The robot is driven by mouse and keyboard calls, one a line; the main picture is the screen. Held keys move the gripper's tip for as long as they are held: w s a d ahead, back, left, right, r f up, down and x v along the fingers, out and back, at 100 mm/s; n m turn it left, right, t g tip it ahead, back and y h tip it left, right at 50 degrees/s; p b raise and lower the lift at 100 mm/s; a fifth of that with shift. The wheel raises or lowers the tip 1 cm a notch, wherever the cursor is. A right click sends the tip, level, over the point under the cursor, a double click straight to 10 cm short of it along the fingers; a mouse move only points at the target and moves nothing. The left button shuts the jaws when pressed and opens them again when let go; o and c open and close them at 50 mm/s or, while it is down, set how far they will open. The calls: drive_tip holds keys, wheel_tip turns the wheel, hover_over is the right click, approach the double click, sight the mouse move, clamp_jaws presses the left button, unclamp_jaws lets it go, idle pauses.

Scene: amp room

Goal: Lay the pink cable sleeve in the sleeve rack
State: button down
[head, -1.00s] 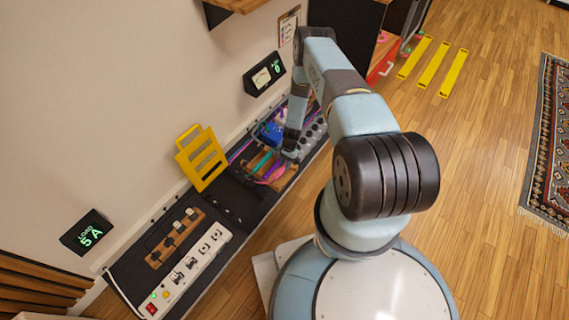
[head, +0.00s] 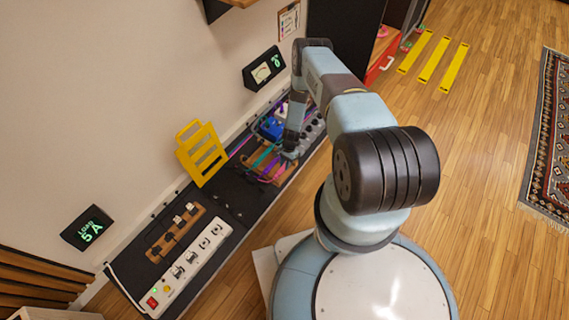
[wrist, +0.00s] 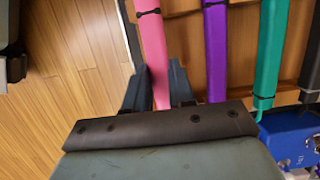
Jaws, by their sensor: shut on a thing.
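The pink cable sleeve (wrist: 153,45) runs between the two fingers of my gripper (wrist: 157,72) in the wrist view, and the gripper is shut on it. A dark band circles the sleeve near the top of that view. The sleeve lies over the left end of the brown wooden sleeve rack (wrist: 187,45), beside a purple sleeve (wrist: 215,50) and a teal sleeve (wrist: 269,55), apart from both. I cannot tell whether it rests in a slot. In the head view my gripper (head: 288,158) is low at the front side of the rack, and the arm hides part of it.
A blue unit (wrist: 290,138) stands close at the right in the wrist view. A yellow slotted stand (head: 202,153), a power strip (head: 188,270) and a wooden plug board (head: 175,231) share the black bench (head: 230,205).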

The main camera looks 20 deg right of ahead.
drive_tip(key=shift+f, duration=1)
drive_tip(key=c, duration=0.9)
unclamp_jaws()
drive_tip(key=v, duration=1.3)
drive_tip(key=shift+w+d+r, duration=0.1)
drive_tip(key=shift+r, duration=0.15)
